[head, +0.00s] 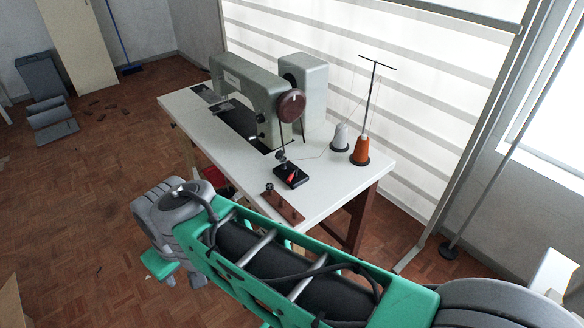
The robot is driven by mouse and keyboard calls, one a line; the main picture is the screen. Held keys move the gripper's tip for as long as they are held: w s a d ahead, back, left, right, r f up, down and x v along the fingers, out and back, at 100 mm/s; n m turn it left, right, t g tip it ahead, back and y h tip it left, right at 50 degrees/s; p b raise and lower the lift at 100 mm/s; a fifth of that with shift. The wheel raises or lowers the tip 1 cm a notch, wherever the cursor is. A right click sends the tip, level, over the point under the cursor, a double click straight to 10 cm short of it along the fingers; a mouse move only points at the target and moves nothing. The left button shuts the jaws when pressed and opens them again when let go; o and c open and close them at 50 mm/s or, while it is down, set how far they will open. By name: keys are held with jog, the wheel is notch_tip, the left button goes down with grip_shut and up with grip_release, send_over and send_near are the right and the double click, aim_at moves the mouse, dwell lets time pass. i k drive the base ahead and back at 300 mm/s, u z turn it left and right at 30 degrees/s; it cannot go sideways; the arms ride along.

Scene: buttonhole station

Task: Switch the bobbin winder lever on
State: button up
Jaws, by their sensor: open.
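The bobbin winder (299,181) is a small black unit on the right part of the white sewing table, in front of the machine's handwheel. A small red piece, which looks like its lever (290,178), sits on top of the base. The lever's exact setting is too small to tell. A thin upright with small dark discs (281,157) rises at the back of the base. My green and grey arm crosses the foreground, its grey joint left of the table's front edge. My gripper's jaws do not show, and nothing of mine touches the winder.
The grey sewing machine (245,88) stands on the white table (325,195), with a dark red handwheel (291,105). White (340,137) and orange (361,149) thread cones stand right of the winder under a thread stand (370,95).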

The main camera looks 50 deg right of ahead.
aim_at(294, 169)
jog(key=u, duration=0.9)
jog(key=i, duration=0.7)
jog(key=z, duration=2.45)
jog(key=i, duration=0.45)
jog(key=z, duration=0.75)
jog(key=k, duration=1.25)
jog(key=u, duration=0.1)
jog(key=i, duration=0.75)
jog(key=u, duration=0.05)
